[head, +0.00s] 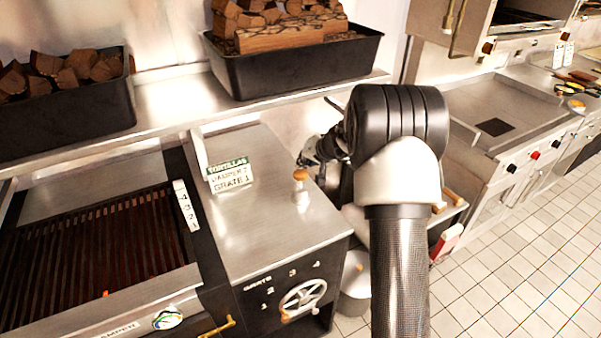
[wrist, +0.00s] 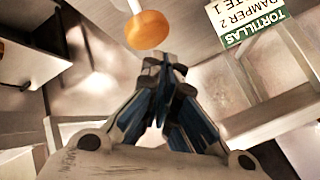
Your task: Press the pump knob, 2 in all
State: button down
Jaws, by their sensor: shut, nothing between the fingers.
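The pump knob (head: 300,175) is a round orange-brown cap on a short pale stem, standing upright on the steel counter beside the grill. It also shows near the top of the wrist view (wrist: 148,30), with its white stem running up out of the picture. My gripper (head: 308,158) is just behind and to the right of the knob in the head view, partly hidden by my own arm. In the wrist view its fingertips (wrist: 164,66) are together and empty, pointing toward the knob. A small gap shows between them and the knob there.
A sign reading TORTILLAS (head: 230,174) stands on the counter (head: 270,235) left of the knob. The hot grill (head: 95,255) lies further left. A shelf with wood-filled black bins (head: 300,68) is above and behind. A handwheel (head: 303,298) is on the counter's front.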

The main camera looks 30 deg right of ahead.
aim_at(303, 171)
jog(key=shift+f+b, duration=2.2)
jog(key=shift+b, duration=0.8)
dwell(1.7)
jog(key=shift+r, duration=0.1)
jog(key=shift+r+p, duration=1.2)
jog(key=shift+r, duration=0.85)
jog(key=shift+r, duration=0.1)
jog(key=shift+r+p, duration=1.6)
jog(key=shift+r, duration=0.85)
